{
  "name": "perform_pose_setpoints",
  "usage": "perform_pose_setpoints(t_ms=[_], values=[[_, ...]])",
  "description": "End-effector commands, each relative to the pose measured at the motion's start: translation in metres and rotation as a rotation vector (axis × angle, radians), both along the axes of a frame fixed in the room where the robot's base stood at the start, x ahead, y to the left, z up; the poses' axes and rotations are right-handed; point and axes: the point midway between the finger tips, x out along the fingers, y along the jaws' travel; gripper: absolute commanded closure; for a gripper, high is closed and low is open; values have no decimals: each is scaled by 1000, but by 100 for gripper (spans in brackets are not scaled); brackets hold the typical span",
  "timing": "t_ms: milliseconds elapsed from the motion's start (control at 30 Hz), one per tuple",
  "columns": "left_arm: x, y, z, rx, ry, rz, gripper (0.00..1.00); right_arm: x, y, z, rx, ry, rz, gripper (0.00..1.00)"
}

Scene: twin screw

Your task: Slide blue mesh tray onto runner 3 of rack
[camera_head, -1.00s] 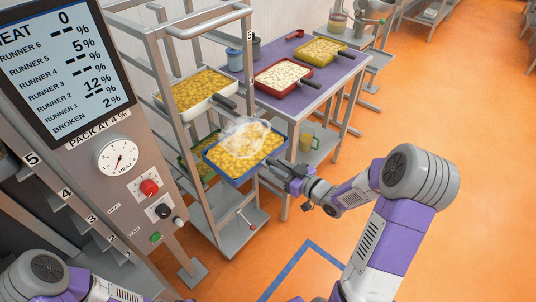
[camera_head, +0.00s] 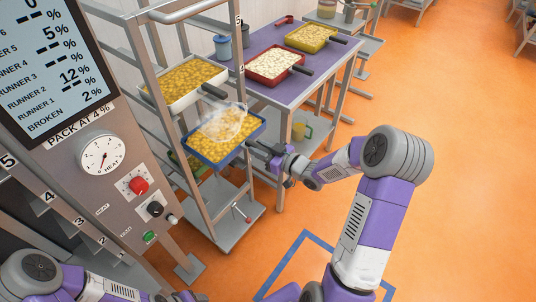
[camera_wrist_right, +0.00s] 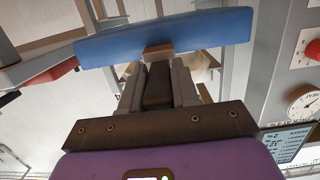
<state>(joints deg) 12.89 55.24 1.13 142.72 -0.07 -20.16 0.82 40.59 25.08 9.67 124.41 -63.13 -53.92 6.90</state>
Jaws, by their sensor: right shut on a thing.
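The blue mesh tray (camera_head: 222,146) holds yellow pieces, with a pale, see-through haze over its far part. It sits at the rack's open side, partly between the posts of the metal rack (camera_head: 172,120). My right gripper (camera_head: 262,150) is shut on the tray's handle at its right end. In the right wrist view the blue tray wall (camera_wrist_right: 170,38) stands across the top, and the gripper (camera_wrist_right: 158,85) closes around the dark handle. Whether the tray rests on a runner, and which one, I cannot tell. My left arm shows at the lower left, but its gripper is out of view.
A white tray (camera_head: 184,101) of yellow pieces sits higher in the rack, a green tray (camera_head: 184,163) lower. The purple table (camera_head: 262,85) behind holds a red tray (camera_head: 274,81) and another yellow-filled tray (camera_head: 311,51). A control panel (camera_head: 112,165) stands left. Orange floor is free at right.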

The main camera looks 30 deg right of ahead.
Motion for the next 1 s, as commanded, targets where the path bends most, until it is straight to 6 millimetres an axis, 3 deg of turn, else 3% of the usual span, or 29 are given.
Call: perform_pose_setpoints(t_ms=[1000], values=[[0, 0, -23, 0, 0, 0, 40, 107, 45, 3, 2, -9, 2, 100]])
